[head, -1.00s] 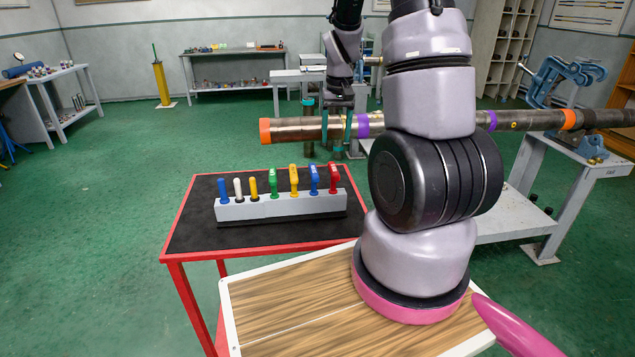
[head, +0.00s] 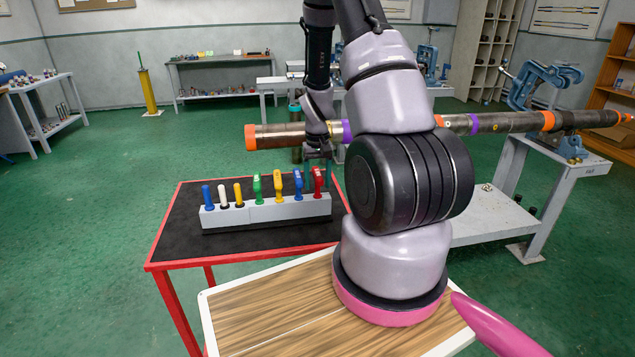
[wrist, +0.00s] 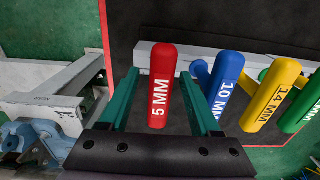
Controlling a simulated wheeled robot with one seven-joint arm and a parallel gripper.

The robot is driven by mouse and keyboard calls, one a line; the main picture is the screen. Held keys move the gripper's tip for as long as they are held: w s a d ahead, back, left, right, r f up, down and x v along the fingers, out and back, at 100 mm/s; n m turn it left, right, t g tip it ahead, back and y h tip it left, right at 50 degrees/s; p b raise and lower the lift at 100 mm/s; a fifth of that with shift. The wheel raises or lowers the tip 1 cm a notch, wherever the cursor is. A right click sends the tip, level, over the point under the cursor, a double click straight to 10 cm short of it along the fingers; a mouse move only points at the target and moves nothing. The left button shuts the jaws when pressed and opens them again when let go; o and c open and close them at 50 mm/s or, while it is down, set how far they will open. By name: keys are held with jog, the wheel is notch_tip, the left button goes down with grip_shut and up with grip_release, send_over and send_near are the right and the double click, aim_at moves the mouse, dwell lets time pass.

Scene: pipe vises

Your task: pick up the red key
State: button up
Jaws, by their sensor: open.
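The red key (head: 317,181) stands upright at the right end of a grey holder block (head: 265,211) on the black-topped table. In the wrist view the red key (wrist: 161,88) reads "5 MM" and lies between my gripper's two green fingers, apart from both. My gripper (head: 318,172) is open and sits just above and around the red key's top in the head view. In the wrist view my gripper (wrist: 160,100) points down toward the holder. The key's lower end is hidden.
A blue "10 MM" key (wrist: 222,82) stands close to the right finger in the wrist view, with a yellow "14 MM" key (wrist: 270,95) beyond it. The red-rimmed table (head: 165,245) has bare black top around the holder. A long pipe (head: 280,136) runs behind.

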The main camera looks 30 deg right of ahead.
jog(key=shift+f, duration=0.45)
jog(key=shift+c, duration=0.3)
grip_shut()
jog(key=shift+r, duration=0.15)
notch_tip(320, 180, up, 10)
jog(key=shift+f, duration=0.1)
